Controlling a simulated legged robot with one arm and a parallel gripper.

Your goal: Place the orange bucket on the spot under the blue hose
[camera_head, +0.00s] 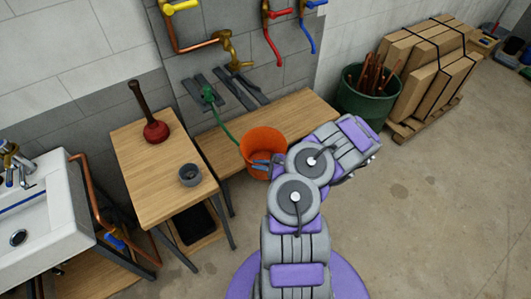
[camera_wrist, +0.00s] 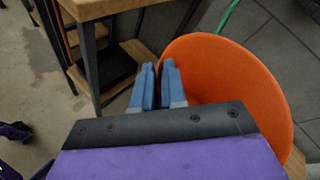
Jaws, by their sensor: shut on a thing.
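The orange bucket (camera_head: 261,142) is at the low wooden bench, below the wall fittings. In the wrist view the bucket (camera_wrist: 235,75) fills the right half, its open mouth showing. My gripper (camera_head: 261,163) is shut on the bucket's rim; its blue fingers (camera_wrist: 160,72) lie close together at the rim's left edge. Whether the bucket rests on the bench or hangs just above it, I cannot tell. A blue hose-like piece (camera_head: 307,36) hangs on the wall at upper right, beside a red one (camera_head: 273,46). No marked spot below it is distinguishable.
The low bench (camera_head: 307,112) has bare room right of the bucket. A green hose (camera_head: 222,122) runs down toward the bucket. A taller table (camera_head: 150,165) at left holds a plunger (camera_head: 154,131) and grey cup (camera_head: 190,175). A green bin (camera_head: 362,105) stands past the bench.

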